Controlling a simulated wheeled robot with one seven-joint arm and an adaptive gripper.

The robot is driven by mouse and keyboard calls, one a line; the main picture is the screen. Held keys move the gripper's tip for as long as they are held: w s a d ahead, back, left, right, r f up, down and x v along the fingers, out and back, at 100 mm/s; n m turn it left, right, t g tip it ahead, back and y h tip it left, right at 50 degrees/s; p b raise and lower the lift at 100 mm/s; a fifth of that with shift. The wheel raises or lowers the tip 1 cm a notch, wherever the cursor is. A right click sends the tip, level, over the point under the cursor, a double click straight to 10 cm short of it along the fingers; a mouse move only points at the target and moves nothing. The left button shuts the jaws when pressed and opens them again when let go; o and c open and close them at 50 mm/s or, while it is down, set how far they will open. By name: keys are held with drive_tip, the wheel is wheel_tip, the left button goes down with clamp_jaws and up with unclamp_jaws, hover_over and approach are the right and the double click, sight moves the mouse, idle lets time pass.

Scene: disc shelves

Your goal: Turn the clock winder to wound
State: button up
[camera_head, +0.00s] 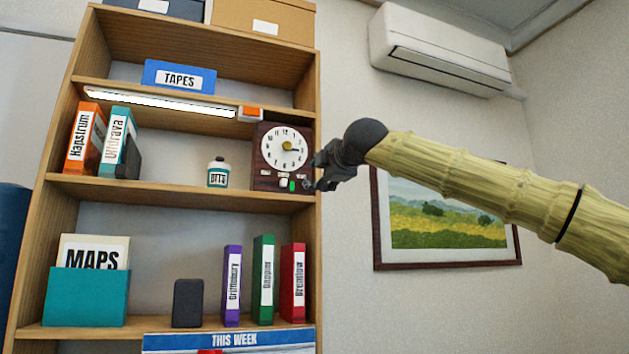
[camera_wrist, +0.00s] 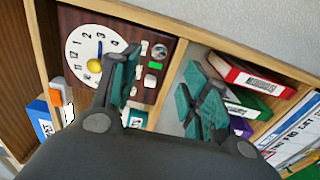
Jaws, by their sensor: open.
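The clock (camera_head: 284,152), a dark wood box with a white dial and yellow centre, stands at the right end of the middle shelf. Under its dial are small controls: a green piece (camera_head: 292,185), a white piece (camera_head: 284,182) and a round knob. The knob (camera_wrist: 159,51) shows between my fingers' directions in the wrist view. Which control is the winder, and its setting, I cannot tell. My gripper (camera_head: 327,172) is at the clock's right side, by the shelf upright. In the wrist view my gripper (camera_wrist: 160,95) is open and empty, one finger overlapping the clock's edge.
The shelf's right upright (camera_head: 313,230) stands close to my gripper. A small bottle (camera_head: 217,172) stands left of the clock, and an orange-and-white block (camera_head: 249,114) is above it. Binders (camera_head: 263,280) stand on the shelf below. A framed picture (camera_head: 445,225) hangs behind my arm.

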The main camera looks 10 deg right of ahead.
drive_tip(key=shift+v, duration=1.65)
